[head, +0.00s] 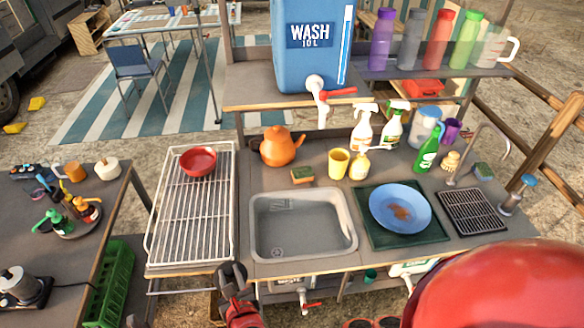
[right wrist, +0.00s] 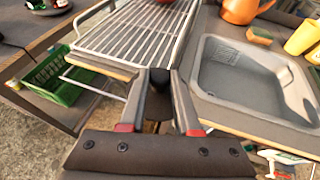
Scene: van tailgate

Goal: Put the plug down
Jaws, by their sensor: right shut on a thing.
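My right gripper (head: 234,272) is in front of the counter's front edge, between the wire drying rack and the sink. It is shut on the plug (right wrist: 159,78), a small dark piece between the fingertips in the right wrist view. Most of the plug is hidden by the fingers in the head view. The grey sink basin (head: 304,222) is to the right of the gripper and looks empty, with a drain at its front left. My left gripper cannot be made out.
The wire drying rack (head: 190,215) holds a red bowl (head: 198,161). An orange kettle (head: 282,146), a sponge (head: 302,174) and a yellow cup (head: 339,163) stand behind the sink. A blue plate (head: 400,207) lies on a green mat to its right. A green crate (head: 110,285) stands low left.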

